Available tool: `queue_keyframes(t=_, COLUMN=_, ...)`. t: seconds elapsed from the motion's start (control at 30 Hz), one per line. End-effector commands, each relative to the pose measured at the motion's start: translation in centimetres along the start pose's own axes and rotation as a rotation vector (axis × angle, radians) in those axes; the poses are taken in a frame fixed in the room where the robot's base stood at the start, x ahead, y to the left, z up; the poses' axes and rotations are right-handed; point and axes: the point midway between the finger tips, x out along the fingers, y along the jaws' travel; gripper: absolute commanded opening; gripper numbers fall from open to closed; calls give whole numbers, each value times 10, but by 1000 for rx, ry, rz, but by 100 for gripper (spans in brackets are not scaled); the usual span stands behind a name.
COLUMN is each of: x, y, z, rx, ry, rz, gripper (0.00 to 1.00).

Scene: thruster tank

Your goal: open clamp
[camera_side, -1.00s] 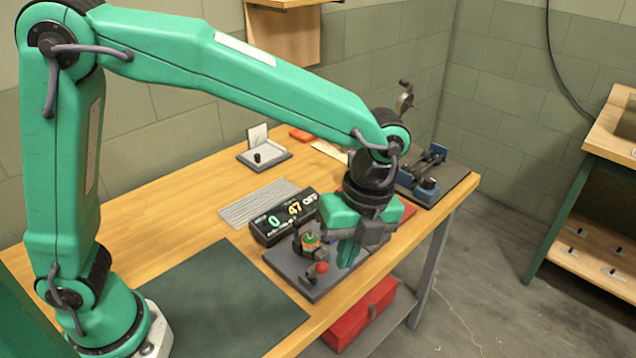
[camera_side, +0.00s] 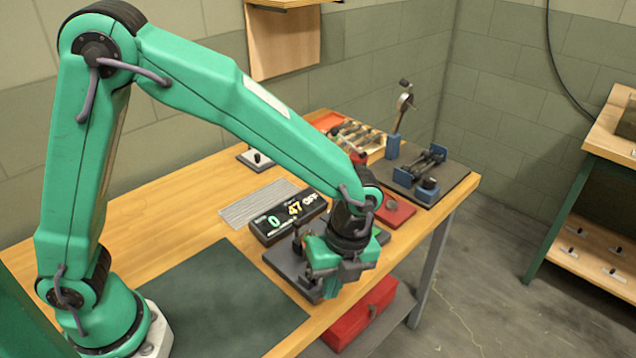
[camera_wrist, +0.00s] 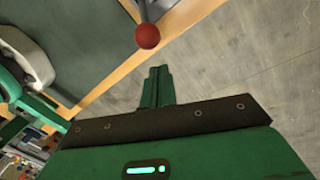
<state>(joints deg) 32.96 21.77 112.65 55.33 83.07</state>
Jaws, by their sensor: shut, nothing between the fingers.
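The clamp's red ball knob (camera_wrist: 147,36) is on a grey lever near the top of the wrist view. The grey fixture plate (camera_side: 284,266) shows at the table's front edge in the side view. My gripper (camera_side: 332,288) is low over the plate's front right part and hides the knob and most of the clamp there. In the wrist view the green fingers of my gripper (camera_wrist: 158,70) are together and empty, below and slightly right of the knob. A gap shows between fingertips and knob in that picture; their depth apart is unclear.
A black display (camera_side: 290,216) reading 0, 47 and OFF stands behind the plate. A dark mat (camera_side: 220,300) lies at left. Blue fixtures (camera_side: 418,175) and a red tray (camera_side: 393,210) are at the right. A red toolbox (camera_side: 362,312) is under the table.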

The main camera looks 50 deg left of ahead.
Motion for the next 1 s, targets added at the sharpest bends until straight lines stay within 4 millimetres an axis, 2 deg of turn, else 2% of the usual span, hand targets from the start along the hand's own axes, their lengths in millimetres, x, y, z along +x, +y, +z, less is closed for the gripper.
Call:
queue_keyframes(t=0.1, x=-4, y=0, z=12, rx=-2, ry=5, rz=2, gripper=0)
queue_keyframes(t=0.3, x=-7, y=0, z=22, rx=-1, ry=9, rz=3, gripper=0)
queue_keyframes(t=1.0, x=-10, y=2, z=26, rx=1, ry=11, rz=3, gripper=0)
